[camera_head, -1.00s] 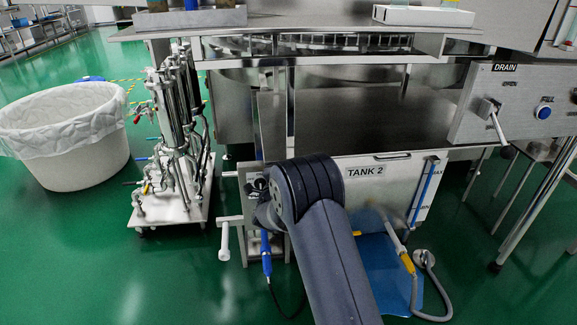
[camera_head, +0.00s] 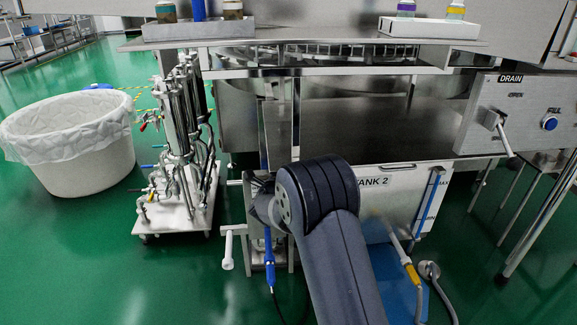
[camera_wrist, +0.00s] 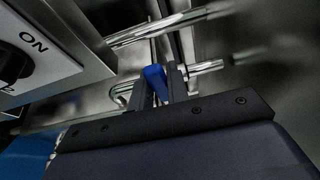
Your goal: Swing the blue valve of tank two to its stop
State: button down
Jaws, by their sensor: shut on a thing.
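The blue valve (camera_wrist: 155,80) shows in the wrist view as a short blue handle among metal pipes. My gripper (camera_wrist: 158,88) is shut on it, with a dark finger on either side. The steel tank two (camera_head: 395,205), labelled "TANK 2", stands behind my arm in the head view, and the arm covers part of the label. My arm hides the gripper and the blue valve in the head view. How far the valve is turned cannot be told.
In the wrist view, a box with a knob marked "ON" (camera_wrist: 28,62) is close at left, and a pipe (camera_wrist: 160,27) crosses above. A pipe cart (camera_head: 178,190) and white bin (camera_head: 70,145) stand left. A drain panel (camera_head: 530,110) is at right.

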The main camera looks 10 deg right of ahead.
jog(key=c, duration=1.4)
grip_release()
jog(key=shift+o, duration=0.2)
jog(key=p+v, duration=0.3)
jog(key=v, duration=0.7)
jog(key=shift+s+a, duration=0.2)
jog(key=shift+s, duration=0.15)
jog(key=b+x, duration=0.3)
jog(key=x, duration=0.7)
jog(key=shift+w+d, duration=0.2)
jog(key=shift+w, duration=0.15)
